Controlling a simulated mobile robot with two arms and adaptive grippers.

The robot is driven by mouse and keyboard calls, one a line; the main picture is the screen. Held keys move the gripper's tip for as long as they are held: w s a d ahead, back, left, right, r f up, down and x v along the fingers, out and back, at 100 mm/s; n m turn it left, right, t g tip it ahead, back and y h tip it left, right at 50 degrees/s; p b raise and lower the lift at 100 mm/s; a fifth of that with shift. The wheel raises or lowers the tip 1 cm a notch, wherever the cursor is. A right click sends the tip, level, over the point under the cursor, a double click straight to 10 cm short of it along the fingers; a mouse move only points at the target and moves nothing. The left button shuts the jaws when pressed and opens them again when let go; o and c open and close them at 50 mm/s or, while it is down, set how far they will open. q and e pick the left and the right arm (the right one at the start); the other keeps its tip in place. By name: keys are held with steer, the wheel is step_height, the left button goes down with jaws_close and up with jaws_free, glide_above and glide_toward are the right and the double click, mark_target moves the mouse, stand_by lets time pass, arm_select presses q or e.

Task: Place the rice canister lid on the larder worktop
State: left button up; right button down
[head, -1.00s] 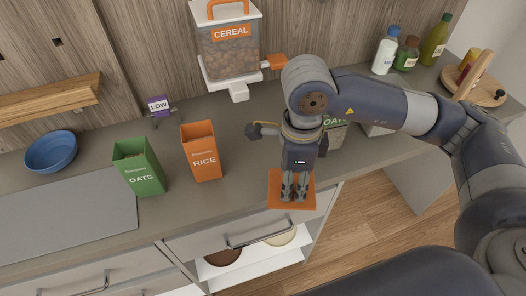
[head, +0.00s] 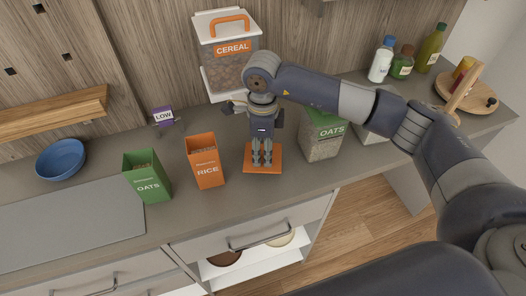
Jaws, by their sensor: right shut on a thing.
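The rice canister lid is a flat orange square (head: 262,169). My right gripper (head: 262,162) comes down on it from above and is shut on it, its fingers hiding the middle of the lid. The lid is level and lies over the grey larder worktop (head: 225,203), between the orange rice box and the green-lidded oats canister. I cannot tell whether it touches the worktop or hangs slightly above it. My left gripper is out of view.
The orange rice box (head: 205,161) and green oats box (head: 147,177) stand left of the lid. The oats canister (head: 321,140) stands right, and the cereal dispenser (head: 228,62) behind. A blue bowl (head: 61,160) and several bottles sit farther off.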

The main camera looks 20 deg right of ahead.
step_height(320, 180, down, 2)
steer(key=shift+p, duration=0.4)
steer(key=shift+f, duration=0.1)
steer(key=shift+f+b, duration=0.2)
steer(key=shift+b, duration=0.15)
steer(key=c, duration=1)
jaws_free()
steer(key=shift+r, duration=0.15)
